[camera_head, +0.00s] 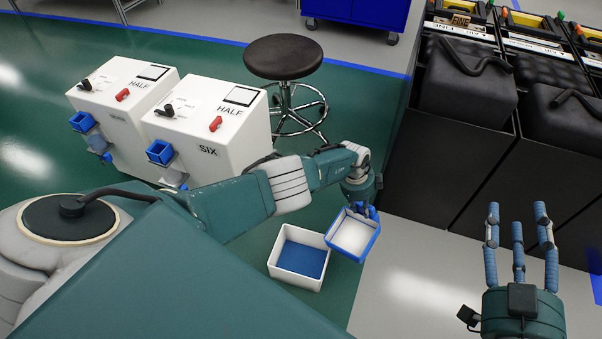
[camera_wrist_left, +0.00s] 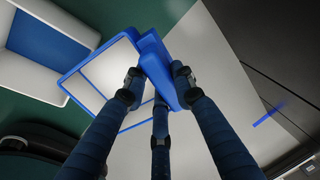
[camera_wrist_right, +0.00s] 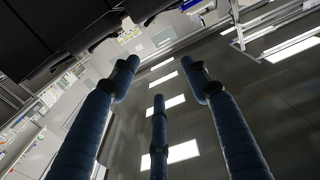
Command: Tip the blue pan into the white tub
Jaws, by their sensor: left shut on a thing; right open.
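The blue pan (camera_head: 374,243) has a blue rim and a pale inside; it also shows in the left wrist view (camera_wrist_left: 76,91). My left gripper (camera_head: 364,211) is shut on its blue handle or edge block (camera_wrist_left: 158,66), with fingers on both sides. The white tub (camera_head: 284,276), with a blue bottom, stands on the floor just left of the pan, and partly shows in the left wrist view (camera_wrist_left: 36,84). The pan overlaps the tub's right corner in the head view. Whether it is tilted is hard to tell. My right gripper (camera_head: 518,225) is open and empty at the right.
Two white machines (camera_head: 208,128) with blue cups stand at the left, marked HALF. A round stool (camera_head: 283,57) stands behind. Black cabinets (camera_head: 465,120) line the right. Grey floor is clear between pan and right gripper.

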